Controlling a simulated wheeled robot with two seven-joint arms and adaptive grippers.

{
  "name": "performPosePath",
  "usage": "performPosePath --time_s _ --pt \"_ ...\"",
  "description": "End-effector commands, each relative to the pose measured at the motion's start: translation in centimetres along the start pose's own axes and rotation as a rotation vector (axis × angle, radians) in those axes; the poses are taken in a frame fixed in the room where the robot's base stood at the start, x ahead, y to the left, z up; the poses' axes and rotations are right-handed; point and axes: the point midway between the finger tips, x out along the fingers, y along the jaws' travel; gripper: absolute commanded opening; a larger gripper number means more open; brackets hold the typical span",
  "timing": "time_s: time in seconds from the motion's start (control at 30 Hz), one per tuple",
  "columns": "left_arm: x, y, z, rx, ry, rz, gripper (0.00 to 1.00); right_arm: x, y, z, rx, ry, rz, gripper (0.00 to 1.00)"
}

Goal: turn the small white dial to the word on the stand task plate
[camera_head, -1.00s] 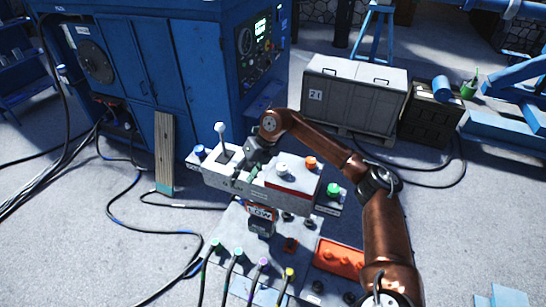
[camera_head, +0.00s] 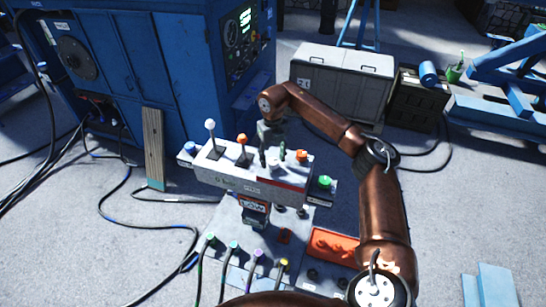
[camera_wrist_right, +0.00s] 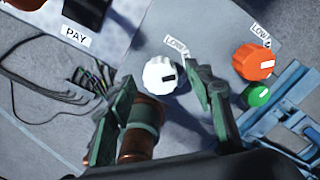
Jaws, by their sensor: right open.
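The small white dial (camera_wrist_right: 160,74) shows in the right wrist view on a pale panel, its dark mark towards the right. A LOW label (camera_wrist_right: 177,46) sits above and right of it. My right gripper (camera_wrist_right: 163,88) is open, with one finger on either side of the dial in that view; I cannot tell whether they touch it. The task plate (camera_head: 254,208) on the stand below appears to read LOW. My left gripper is not in view.
An orange dial (camera_wrist_right: 254,62) and a green knob (camera_wrist_right: 258,96) are right of the white dial. A white-knobbed lever (camera_head: 211,126) and an orange-knobbed lever (camera_head: 242,138) stand left of the gripper. A blue machine (camera_head: 160,70) stands behind.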

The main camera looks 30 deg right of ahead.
Motion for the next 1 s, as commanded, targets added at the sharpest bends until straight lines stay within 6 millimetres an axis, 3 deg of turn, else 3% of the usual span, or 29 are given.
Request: performPosePath --time_s 0.27,0.87,1.0 --pt "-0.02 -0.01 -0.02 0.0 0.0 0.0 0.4 0.19 -0.1 -0.05 0.002 -0.001 0.0 0.48" --pt "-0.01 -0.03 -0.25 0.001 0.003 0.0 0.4 0.17 -0.15 -0.08 0.002 0.0 0.001 0.06" --pt "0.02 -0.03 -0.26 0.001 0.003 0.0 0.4 0.17 -0.16 -0.08 -0.002 0.0 0.0 0.06"
